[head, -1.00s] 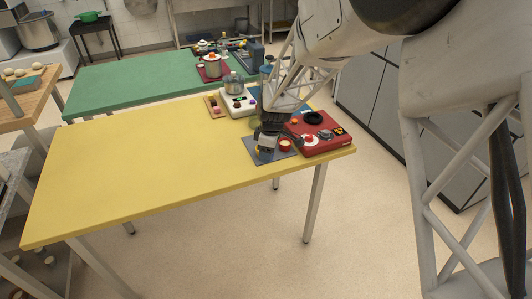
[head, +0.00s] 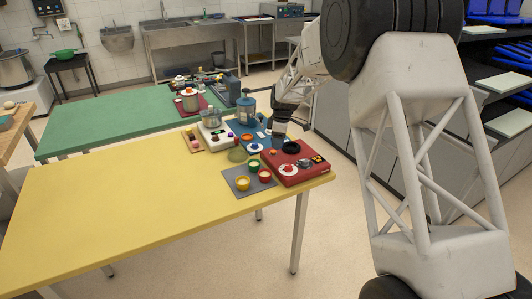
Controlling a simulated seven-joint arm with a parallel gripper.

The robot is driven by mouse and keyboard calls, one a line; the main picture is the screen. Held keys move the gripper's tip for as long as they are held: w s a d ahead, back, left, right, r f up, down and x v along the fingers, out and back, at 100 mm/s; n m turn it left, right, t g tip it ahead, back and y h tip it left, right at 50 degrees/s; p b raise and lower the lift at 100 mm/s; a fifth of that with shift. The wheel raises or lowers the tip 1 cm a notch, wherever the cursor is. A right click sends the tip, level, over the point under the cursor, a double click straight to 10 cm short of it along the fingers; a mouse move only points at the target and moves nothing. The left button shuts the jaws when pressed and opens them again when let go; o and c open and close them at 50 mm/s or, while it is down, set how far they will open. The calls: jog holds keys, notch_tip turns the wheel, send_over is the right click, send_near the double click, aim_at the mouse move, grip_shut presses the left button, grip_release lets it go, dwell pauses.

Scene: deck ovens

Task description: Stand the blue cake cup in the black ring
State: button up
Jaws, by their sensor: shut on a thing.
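The black ring (head: 291,147) lies at the back of the red board, just right of and below the gripper in the picture. I cannot tell whether the held thing touches the ring. No blue cup shows on the grey mat (head: 235,178).
Yellow (head: 243,183), green (head: 254,166) and red (head: 265,175) cups stand on the grey mat. A blue jar-like appliance (head: 247,108) and a pot (head: 210,117) stand behind. The yellow table's left (head: 110,205) is clear.

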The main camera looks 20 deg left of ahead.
jog(key=r, duration=0.1)
send_over(290, 148)
jog(key=shift+d+r, duration=0.2)
jog(key=shift+d, duration=0.05)
jog(key=shift+f, duration=0.2)
jog(key=shift+f, duration=2.7)
jog(key=shift+f, duration=0.6)
dwell(0.3)
jog(key=o, duration=0.6)
jog(key=shift+o, duration=0.2)
jog(key=shift+r, duration=0.1)
notch_tip(290, 148, up, 11)
jog(key=d, duration=0.1)
jog(key=shift+d, duration=0.15)
dwell(1.0)
jog(key=shift+w, duration=0.1)
dwell(0.5)
